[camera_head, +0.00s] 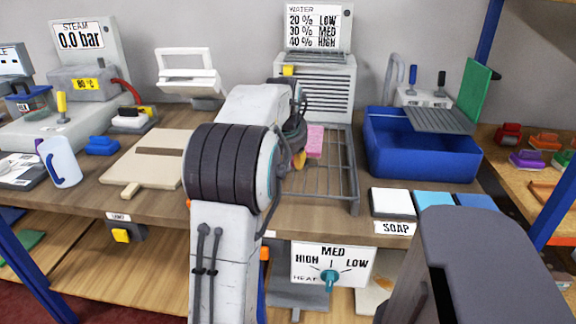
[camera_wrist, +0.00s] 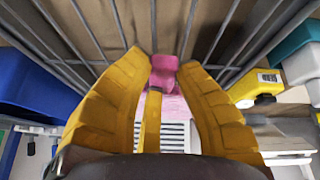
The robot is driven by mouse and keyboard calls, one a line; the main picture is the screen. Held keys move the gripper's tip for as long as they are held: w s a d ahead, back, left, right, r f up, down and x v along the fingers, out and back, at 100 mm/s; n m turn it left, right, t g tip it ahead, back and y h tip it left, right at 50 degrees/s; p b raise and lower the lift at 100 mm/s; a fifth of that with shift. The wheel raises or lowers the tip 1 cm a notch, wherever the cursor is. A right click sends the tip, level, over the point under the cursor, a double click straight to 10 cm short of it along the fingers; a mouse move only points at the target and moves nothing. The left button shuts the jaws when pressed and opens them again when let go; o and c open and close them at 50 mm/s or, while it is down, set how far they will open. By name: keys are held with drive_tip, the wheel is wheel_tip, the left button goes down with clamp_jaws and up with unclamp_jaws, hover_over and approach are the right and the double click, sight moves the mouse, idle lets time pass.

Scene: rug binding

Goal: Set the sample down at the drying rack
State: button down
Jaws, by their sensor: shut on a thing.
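The pink sample (camera_head: 315,142) shows just right of my gripper (camera_head: 300,158), over the drying rack (camera_head: 354,180). In the wrist view, my gripper's yellow fingers (camera_wrist: 164,68) are shut on the pink sample (camera_wrist: 163,80), and its wider part shows beyond them. The rack's grey bars (camera_wrist: 112,22) run close by the fingertips. I cannot tell whether the sample touches the bars. My arm hides the left part of the rack in the head view.
A blue basin (camera_head: 420,158) stands right of the rack. A white vented unit (camera_head: 325,88) is behind it. White and blue pads (camera_head: 393,203) lie by the SOAP label. A beige board (camera_head: 145,160) lies to the left. The rack's right front looks empty.

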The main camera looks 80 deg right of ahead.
drive_tip(key=shift+f, duration=0.2)
drive_tip(key=shift+f, duration=0.35)
drive_tip(key=shift+f+b, duration=0.15)
drive_tip(key=shift+b, duration=0.2)
drive_tip(key=c, duration=1)
unclamp_jaws()
drive_tip(key=shift+r, duration=0.25)
drive_tip(key=p+v, duration=0.3)
drive_tip(key=v, duration=0.9)
drive_tip(key=shift+r, duration=0.35)
drive_tip(key=shift+w, duration=0.1)
